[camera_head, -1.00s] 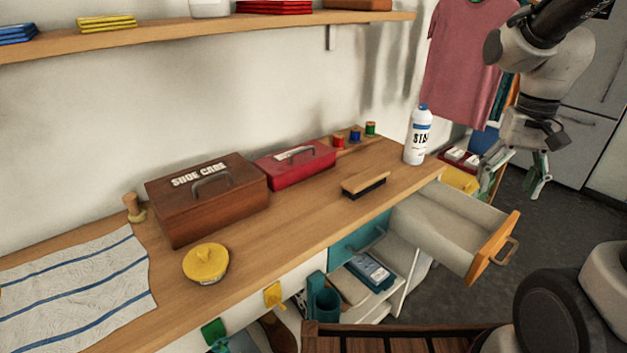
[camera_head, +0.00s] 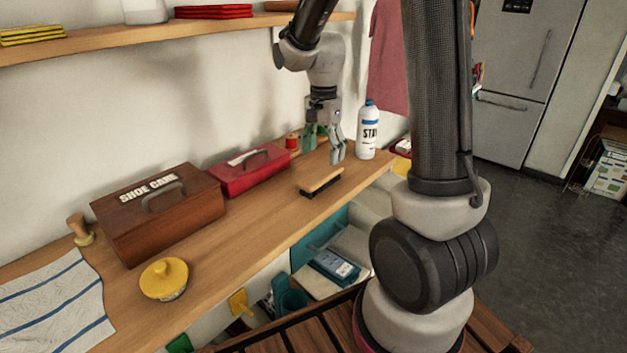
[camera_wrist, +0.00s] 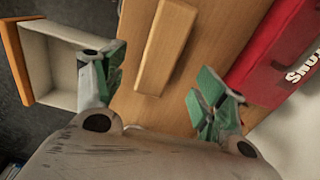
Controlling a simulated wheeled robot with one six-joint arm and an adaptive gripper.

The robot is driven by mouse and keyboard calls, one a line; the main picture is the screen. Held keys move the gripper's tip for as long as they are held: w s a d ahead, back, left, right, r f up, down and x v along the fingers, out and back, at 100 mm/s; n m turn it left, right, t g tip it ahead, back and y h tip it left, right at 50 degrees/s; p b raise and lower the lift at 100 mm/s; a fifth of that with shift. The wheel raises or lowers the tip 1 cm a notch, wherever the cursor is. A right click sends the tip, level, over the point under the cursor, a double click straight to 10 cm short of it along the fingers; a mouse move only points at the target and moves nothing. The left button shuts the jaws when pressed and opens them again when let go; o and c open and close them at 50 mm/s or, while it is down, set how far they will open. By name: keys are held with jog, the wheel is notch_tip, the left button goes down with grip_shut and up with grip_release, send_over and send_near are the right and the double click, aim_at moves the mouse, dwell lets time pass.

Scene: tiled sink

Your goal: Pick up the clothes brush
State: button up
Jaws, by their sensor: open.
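The clothes brush (camera_head: 321,181) lies on the wooden counter, with a pale wooden back on top and dark bristles below. In the wrist view the brush (camera_wrist: 166,46) shows as a long pale bar, ahead of and between the two fingers. My gripper (camera_head: 322,150) is open and empty above the counter, behind the brush and left of the white bottle in the head view. Its green-padded fingers (camera_wrist: 158,101) are spread wider than the brush in the wrist view. They are apart from the brush.
A white bottle (camera_head: 367,130) stands right of my gripper. A red box (camera_head: 249,172) and a brown shoe care box (camera_head: 160,212) stand to the left. A yellow round tin (camera_head: 163,279) sits nearer. An open drawer (camera_wrist: 60,68) juts out from the counter front.

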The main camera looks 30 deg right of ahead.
aim_at(321, 173)
jog(key=shift+f+m, duration=0.3)
notch_tip(321, 173, down, 7)
jog(key=shift+a+f, duration=0.1)
jog(key=shift+f, duration=0.05)
jog(key=c, duration=1.2)
